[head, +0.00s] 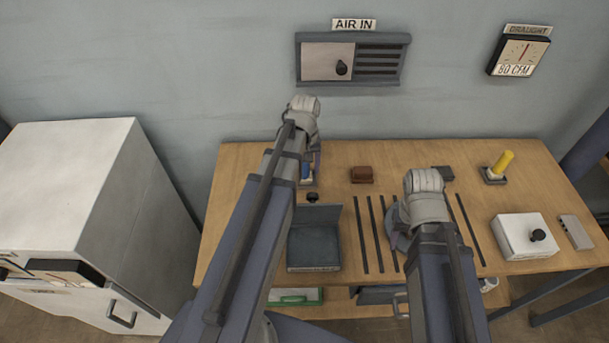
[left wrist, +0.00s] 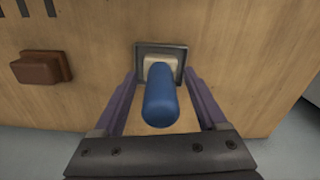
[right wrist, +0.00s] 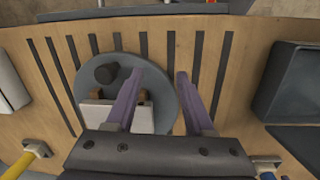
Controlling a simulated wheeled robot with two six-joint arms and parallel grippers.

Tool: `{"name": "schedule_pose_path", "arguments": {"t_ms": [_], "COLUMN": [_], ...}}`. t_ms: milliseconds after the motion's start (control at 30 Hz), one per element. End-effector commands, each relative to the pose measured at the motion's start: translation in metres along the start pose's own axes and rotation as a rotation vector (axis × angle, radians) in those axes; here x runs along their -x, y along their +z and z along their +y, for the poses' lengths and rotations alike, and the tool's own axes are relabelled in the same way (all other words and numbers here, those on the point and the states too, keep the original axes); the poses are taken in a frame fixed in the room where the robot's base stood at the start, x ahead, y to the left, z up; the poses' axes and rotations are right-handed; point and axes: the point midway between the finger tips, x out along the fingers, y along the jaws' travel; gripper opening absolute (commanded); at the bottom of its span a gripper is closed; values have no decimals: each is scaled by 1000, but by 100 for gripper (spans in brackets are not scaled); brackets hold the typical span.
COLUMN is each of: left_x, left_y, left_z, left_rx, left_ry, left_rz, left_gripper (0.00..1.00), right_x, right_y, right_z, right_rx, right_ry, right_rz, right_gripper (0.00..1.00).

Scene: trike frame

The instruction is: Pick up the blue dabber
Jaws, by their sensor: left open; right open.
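The blue dabber (left wrist: 160,97) stands in a small square grey holder (left wrist: 178,52) with a pale inner part. In the left wrist view its blue handle points up towards the camera. My left gripper (left wrist: 160,76) is open, with one purple finger on each side of the dabber; I cannot tell whether either touches it. In the head view the dabber (head: 306,172) is partly hidden by my left arm. My right gripper (right wrist: 158,77) is open and empty over the table, with its fingers above and beside a round grey disc (right wrist: 172,112).
A brown block (head: 362,174) lies right of the dabber. A grey open tray (head: 314,250) and dark strips (head: 377,235) lie nearer. A yellow-handled dabber (head: 500,164) and white box (head: 524,237) are at the right. The wall stands behind; a white cabinet (head: 90,200) is at left.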

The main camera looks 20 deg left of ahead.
Motion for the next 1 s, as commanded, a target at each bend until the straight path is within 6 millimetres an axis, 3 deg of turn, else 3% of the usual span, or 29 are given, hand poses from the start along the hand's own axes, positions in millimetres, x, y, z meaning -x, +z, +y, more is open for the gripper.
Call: {"name": "schedule_pose_path", "arguments": {"t_ms": [133,800,1000], "left_x": [1,1,1], "left_y": [0,0,0], "left_z": [0,0,0], "left_rx": [0,0,0], "left_ry": [0,0,0], "left_rz": [0,0,0], "left_gripper": [74,0,0], "right_x": [1,1,1], "right_y": [0,0,0], "right_z": [0,0,0], "right_rx": [0,0,0], "right_ry": [0,0,0], "right_rz": [0,0,0], "right_gripper": [53,53,53]}}
